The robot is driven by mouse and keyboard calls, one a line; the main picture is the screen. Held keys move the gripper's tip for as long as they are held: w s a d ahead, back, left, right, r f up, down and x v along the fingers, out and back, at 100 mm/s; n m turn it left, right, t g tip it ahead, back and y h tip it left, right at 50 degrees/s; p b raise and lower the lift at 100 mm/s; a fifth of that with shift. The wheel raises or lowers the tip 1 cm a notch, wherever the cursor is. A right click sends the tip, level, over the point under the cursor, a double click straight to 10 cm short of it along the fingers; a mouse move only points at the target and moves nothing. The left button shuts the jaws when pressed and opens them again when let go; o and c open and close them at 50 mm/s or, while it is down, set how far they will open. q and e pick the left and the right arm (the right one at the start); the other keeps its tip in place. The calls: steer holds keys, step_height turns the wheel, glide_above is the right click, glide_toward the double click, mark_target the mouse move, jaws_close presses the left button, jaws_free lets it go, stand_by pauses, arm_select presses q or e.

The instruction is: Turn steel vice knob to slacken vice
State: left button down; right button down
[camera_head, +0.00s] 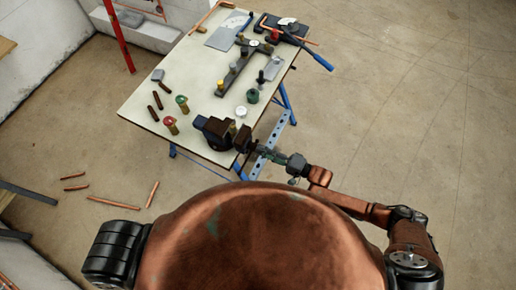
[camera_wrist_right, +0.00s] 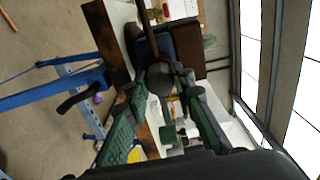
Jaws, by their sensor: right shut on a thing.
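The vice (camera_head: 214,130), with a dark blue body and brown jaws, is fixed at the near edge of the workbench. It also shows in the right wrist view (camera_wrist_right: 186,42), close ahead of the fingers. The dark, rounded steel vice knob (camera_wrist_right: 160,78) sits between my green fingertips in the wrist view. My right gripper (camera_head: 256,149) reaches in from the right at the bench's near edge and is shut on the knob; it also shows in the wrist view (camera_wrist_right: 161,84). In the head view the knob is too small to make out clearly. My left gripper is out of view.
The pale workbench (camera_head: 150,95) stands on blue legs. On it are red and green valve-like pieces (camera_head: 182,103), a grey bracket (camera_head: 236,76), a green round piece (camera_head: 253,96) and a blue-handled tool (camera_head: 318,58). Copper pipes (camera_head: 113,203) lie on the floor. The right floor is clear.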

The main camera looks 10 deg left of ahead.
stand_by(0.4)
steer(key=n+b, duration=0.9)
steer(key=n, duration=2.2)
steer(key=shift+b, duration=0.35)
steer(key=c, duration=1.8)
jaws_free()
steer(key=shift+c, duration=0.2)
